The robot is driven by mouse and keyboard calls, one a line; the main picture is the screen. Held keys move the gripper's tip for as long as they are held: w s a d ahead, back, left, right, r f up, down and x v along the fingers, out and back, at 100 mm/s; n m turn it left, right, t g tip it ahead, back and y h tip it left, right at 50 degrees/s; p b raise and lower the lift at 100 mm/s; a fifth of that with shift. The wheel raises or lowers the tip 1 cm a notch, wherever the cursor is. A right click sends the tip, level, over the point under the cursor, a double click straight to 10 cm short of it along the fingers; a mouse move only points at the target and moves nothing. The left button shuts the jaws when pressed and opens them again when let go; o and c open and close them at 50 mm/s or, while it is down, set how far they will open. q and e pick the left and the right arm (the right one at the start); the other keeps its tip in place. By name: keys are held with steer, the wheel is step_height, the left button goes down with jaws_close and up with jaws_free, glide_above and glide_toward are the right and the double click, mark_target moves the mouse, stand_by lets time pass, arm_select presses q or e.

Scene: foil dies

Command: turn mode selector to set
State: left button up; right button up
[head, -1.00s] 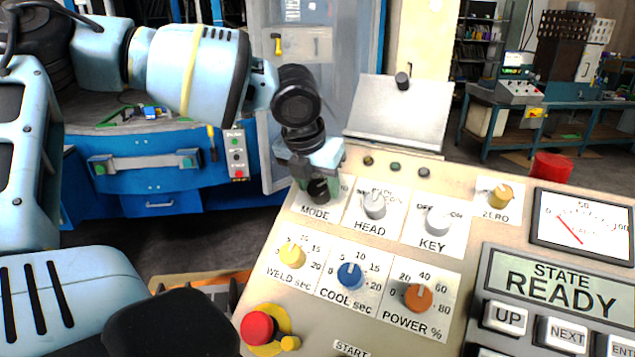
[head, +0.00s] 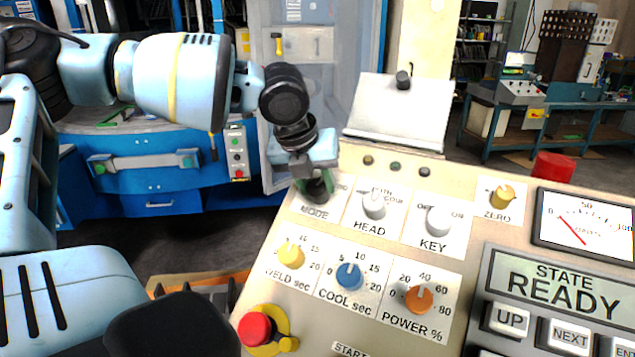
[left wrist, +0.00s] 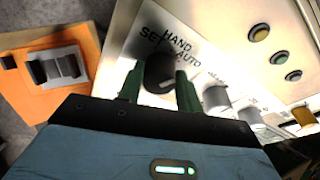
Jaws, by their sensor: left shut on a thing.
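The mode selector is a dark knob (head: 318,194) above the MODE label, at the upper left of the sloped control panel (head: 225,330). In the left wrist view the knob (left wrist: 160,73) stands between two green fingers, with SET, HAND and AUTO printed around its far side. My left gripper (head: 313,184) is shut on this knob, its fingers on either side; it also shows in the left wrist view (left wrist: 159,86). I cannot tell which label the knob's mark points at. The gripper partly hides the MODE plate. My right gripper is not in view.
The HEAD knob (head: 374,204) and KEY knob (head: 438,221) sit close to the right. The weld (head: 291,255), cool (head: 349,276) and power (head: 419,299) knobs lie below. A red button (head: 254,328) is at lower left. The display (head: 562,288) reads STATE READY.

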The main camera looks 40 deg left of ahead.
arm_select(q)
steer(key=n, duration=0.2)
steer(key=shift+n, duration=0.4)
steer(key=n+t+h, duration=0.1)
steer(key=n, duration=0.2)
steer(key=shift+s+a, duration=0.15)
steer(key=n+t, duration=0.1)
steer(key=n, duration=0.4)
steer(key=shift+s+f, duration=0.15)
steer(key=shift+n+t, duration=0.3)
steer(key=shift+n, duration=1.2)
steer(key=o, duration=0.9)
steer(key=shift+o, duration=0.5)
